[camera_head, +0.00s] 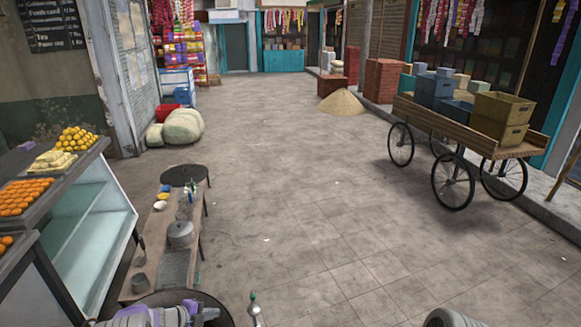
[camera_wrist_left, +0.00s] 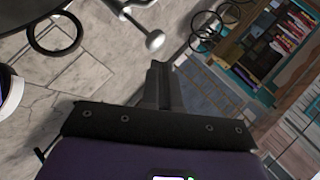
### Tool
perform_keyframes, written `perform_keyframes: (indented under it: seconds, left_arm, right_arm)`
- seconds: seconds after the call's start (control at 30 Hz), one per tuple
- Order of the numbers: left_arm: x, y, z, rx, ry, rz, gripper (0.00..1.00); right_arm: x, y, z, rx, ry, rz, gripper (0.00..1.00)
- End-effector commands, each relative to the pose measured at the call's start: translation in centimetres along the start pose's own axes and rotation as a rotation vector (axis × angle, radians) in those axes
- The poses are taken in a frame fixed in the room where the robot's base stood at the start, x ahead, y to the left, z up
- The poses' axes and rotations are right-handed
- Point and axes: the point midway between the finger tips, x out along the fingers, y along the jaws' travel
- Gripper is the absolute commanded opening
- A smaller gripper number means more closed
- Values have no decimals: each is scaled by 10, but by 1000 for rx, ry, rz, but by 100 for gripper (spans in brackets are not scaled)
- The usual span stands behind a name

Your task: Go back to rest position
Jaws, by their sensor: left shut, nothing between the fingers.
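My left gripper (camera_head: 207,313) is at the bottom of the head view, over a wide dark pan (camera_head: 228,318). In the left wrist view its two dark fingers (camera_wrist_left: 159,82) are together with nothing between them. The purple body of the gripper fills the bottom of that view. A thin upright handle with a green and white end (camera_head: 254,306) stands at the right of the pan, apart from the gripper. My right gripper does not show in either view.
A narrow wooden bench (camera_head: 158,240) carries a grey pot (camera_head: 180,234), small bowls and bottles. A dark round griddle (camera_head: 184,175) stands at its far end. A glass stall with fruit (camera_head: 90,225) is at left. A wooden cart (camera_head: 450,120) stands right. The middle paving is clear.

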Motion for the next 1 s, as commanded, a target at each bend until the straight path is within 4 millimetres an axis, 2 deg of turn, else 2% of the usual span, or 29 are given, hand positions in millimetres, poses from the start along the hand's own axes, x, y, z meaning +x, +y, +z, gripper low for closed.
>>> perform_keyframes:
  seconds: [0.17,0.27,0.47,0.67,0.8,0.97,1.0]
  left_arm:
    - [18,18,-18,-333,-52,-77,0]
    - [28,39,-34,-601,-101,-108,0]
    - [38,102,-80,-1161,-235,-90,0]
    - [26,182,-154,-1686,-430,36,0]
    - [1,233,-219,-1996,-608,167,0]
    - [-42,278,-294,-2272,-849,331,0]
    - [-27,290,-282,-2262,-835,311,0]
  right_arm:
    - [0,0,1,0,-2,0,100]
    - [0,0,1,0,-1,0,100]
    - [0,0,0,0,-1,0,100]
    - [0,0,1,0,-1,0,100]
    - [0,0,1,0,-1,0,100]
    - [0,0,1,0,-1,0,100]
    - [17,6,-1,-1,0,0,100]
